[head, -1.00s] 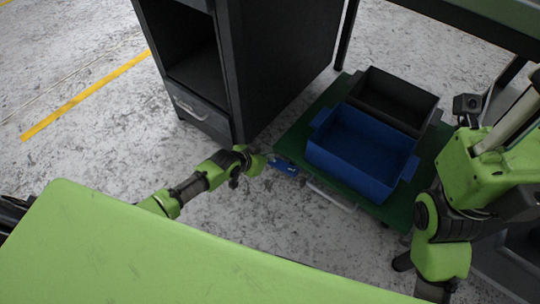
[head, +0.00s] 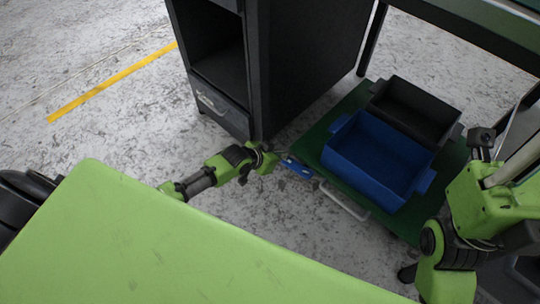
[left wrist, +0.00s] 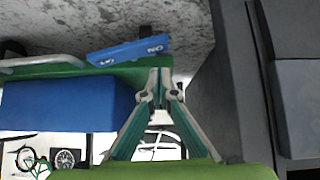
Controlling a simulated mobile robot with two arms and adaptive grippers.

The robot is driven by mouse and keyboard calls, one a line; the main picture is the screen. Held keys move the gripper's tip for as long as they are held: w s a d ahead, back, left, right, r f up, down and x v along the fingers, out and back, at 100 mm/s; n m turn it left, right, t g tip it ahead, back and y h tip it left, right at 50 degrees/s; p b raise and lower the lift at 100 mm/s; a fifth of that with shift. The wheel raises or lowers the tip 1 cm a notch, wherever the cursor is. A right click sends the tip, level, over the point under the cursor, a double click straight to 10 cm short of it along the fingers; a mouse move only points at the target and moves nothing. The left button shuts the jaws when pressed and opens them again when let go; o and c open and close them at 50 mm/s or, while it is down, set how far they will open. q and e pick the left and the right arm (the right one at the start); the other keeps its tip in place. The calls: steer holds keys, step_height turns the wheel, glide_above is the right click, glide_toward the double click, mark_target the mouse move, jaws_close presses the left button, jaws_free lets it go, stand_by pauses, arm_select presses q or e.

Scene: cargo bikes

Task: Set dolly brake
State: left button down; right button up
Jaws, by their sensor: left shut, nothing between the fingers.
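The green dolly (head: 318,139) stands on the floor beside the dark cabinet. Its blue brake pedal (head: 297,168) sticks out at the near left corner. In the left wrist view the pedal (left wrist: 130,51) shows white lettering, including "ON", and looks tilted. My left gripper (head: 279,157) is just left of the pedal in the head view. In the left wrist view its fingers (left wrist: 161,76) are shut and empty, tips together, close to the pedal's edge. I cannot tell whether they touch it. My right arm shows at the right, but I cannot make out its gripper.
A blue bin (head: 376,160) and a black bin (head: 415,112) sit on the dolly. A pale handle (head: 343,201) runs along its near edge. The dark cabinet (head: 305,80) stands close behind my left gripper. Open floor lies to the left.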

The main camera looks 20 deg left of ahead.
arm_select(q)
steer(key=v, duration=0.9)
steer(key=shift+r, duration=0.15)
steer(key=shift+s+a, duration=0.1)
steer(key=shift+s, duration=0.15)
